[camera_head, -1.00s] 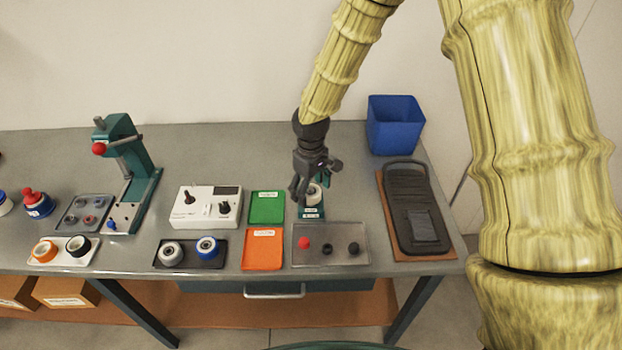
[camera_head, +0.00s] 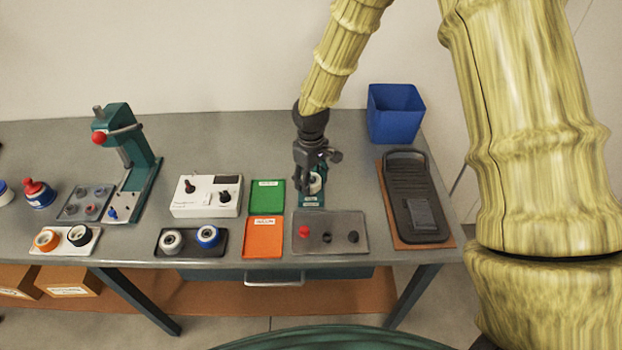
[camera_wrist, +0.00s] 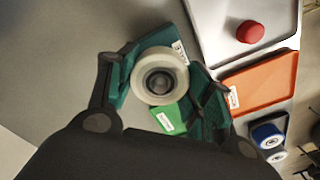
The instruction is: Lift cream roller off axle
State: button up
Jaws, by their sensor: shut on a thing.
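The cream roller (camera_wrist: 160,75) shows in the wrist view as a pale ring with a dark hub, on a teal fixture (camera_wrist: 135,62). In the head view the roller (camera_head: 315,184) is partly hidden by my gripper (camera_head: 308,186), and the fixture (camera_head: 312,201) shows below it. My gripper points down over the fixture with its fingers closed around the roller. In the wrist view its fingers (camera_wrist: 158,85) lie on either side of the roller. The axle itself cannot be made out clearly, and I cannot tell whether the roller is raised from its seat.
A grey tray (camera_head: 328,245) with a red knob and dark parts lies in front. Green (camera_head: 266,184) and orange (camera_head: 250,250) mats and a white control box (camera_head: 180,209) lie left.

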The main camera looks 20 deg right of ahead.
jog(key=shift+r, duration=0.2)
jog(key=shift+r+p, duration=1.9)
jog(key=shift+r, duration=0.55)
